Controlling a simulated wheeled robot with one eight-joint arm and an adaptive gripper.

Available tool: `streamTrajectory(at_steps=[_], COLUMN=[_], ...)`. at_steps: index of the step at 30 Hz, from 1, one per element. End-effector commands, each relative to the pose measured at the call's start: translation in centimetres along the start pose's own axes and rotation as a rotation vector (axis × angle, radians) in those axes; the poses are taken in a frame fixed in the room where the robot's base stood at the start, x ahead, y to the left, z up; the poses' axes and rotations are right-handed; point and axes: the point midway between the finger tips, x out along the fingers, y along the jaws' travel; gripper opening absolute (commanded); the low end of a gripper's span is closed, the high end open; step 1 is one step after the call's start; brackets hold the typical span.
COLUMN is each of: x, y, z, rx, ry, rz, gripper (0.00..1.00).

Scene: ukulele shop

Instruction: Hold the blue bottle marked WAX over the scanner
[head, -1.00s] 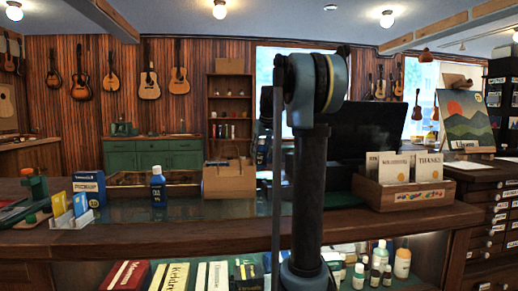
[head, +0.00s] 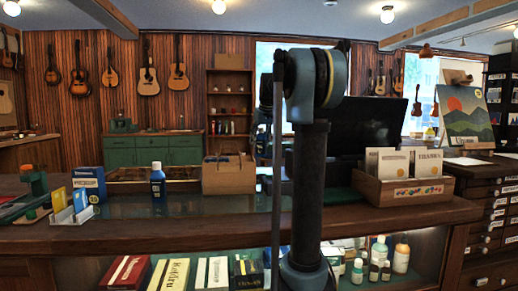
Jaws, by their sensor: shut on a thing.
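My arm (head: 310,165) rises through the middle of the head view and bends at the top. Its far part goes down behind the upright link, and my gripper is hidden there. Whatever it may hold is hidden too. I cannot make out a scanner; the counter behind my arm is partly covered.
A cardboard carton (head: 229,175) stands left of my arm. A wooden card box (head: 403,187) and a dark screen (head: 365,128) stand right of it. Card holders (head: 74,210) are at left.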

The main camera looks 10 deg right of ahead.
Motion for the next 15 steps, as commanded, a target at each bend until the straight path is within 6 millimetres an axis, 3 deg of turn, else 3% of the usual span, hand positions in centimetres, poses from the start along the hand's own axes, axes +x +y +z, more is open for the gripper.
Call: streamTrajectory(at_steps=[15], x=[-4.4], y=[-0.1], z=[-1.8], rx=[-0.001], ry=[0.0], rz=[0.0], gripper=[0.16])
